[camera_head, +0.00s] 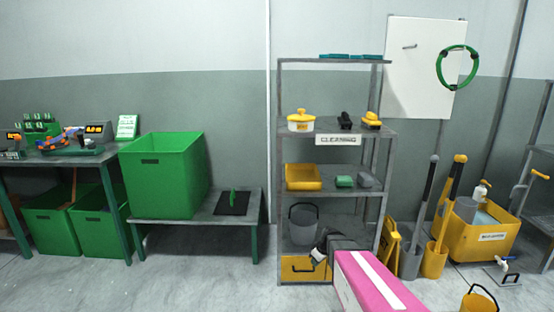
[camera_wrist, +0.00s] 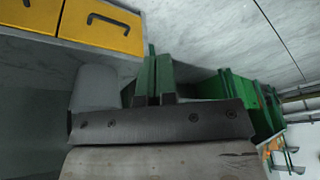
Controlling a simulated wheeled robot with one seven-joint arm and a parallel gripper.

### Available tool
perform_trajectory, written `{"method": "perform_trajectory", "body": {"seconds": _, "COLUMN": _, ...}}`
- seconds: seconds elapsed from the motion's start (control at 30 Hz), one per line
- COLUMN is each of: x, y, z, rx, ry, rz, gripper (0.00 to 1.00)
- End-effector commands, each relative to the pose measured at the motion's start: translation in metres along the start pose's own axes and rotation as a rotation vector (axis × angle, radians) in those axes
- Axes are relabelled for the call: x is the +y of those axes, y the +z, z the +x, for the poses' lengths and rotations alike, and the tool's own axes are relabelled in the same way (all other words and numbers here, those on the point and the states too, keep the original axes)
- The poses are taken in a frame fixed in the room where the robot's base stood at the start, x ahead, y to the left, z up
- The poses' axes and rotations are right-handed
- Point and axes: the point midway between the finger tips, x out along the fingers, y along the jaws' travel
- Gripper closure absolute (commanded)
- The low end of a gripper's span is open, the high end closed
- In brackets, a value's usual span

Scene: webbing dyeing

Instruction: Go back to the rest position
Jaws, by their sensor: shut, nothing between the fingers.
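My gripper (camera_head: 318,256) is at the end of my arm, low in front of the cleaning shelf's bottom drawer in the head view. In the wrist view its two green fingers (camera_wrist: 154,78) lie close together, shut with nothing between them. The gripper is small in the head view and partly blends with the shelf behind it.
The grey cleaning shelf (camera_head: 337,127) stands just behind my gripper, with a yellow drawer (camera_head: 296,270) at its foot. A low bench (camera_head: 170,222) with a green bin (camera_head: 165,175) is to the left. Yellow buckets and a yellow sink (camera_head: 487,237) are to the right. Floor at front left is clear.

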Motion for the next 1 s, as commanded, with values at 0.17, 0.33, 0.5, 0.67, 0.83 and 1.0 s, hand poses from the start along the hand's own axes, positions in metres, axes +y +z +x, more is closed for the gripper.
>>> {"method": "perform_trajectory", "body": {"seconds": 0.17, "x": -0.054, "y": 0.034, "z": -0.06, "rx": -0.122, "ry": 0.022, "rz": 0.27, "gripper": 1.0}}
{"method": "perform_trajectory", "body": {"seconds": 0.33, "x": -0.091, "y": 0.063, "z": -0.106, "rx": -0.225, "ry": 0.088, "rz": 0.524, "gripper": 1.0}}
{"method": "perform_trajectory", "body": {"seconds": 0.5, "x": -0.112, "y": 0.083, "z": -0.134, "rx": -0.285, "ry": 0.155, "rz": 0.699, "gripper": 1.0}}
{"method": "perform_trajectory", "body": {"seconds": 0.67, "x": -0.117, "y": 0.089, "z": -0.143, "rx": -0.303, "ry": 0.184, "rz": 0.764, "gripper": 1.0}}
{"method": "perform_trajectory", "body": {"seconds": 0.83, "x": -0.117, "y": 0.089, "z": -0.143, "rx": -0.303, "ry": 0.184, "rz": 0.764, "gripper": 1.0}}
{"method": "perform_trajectory", "body": {"seconds": 1.0, "x": -0.117, "y": 0.089, "z": -0.143, "rx": -0.303, "ry": 0.184, "rz": 0.764, "gripper": 1.0}}
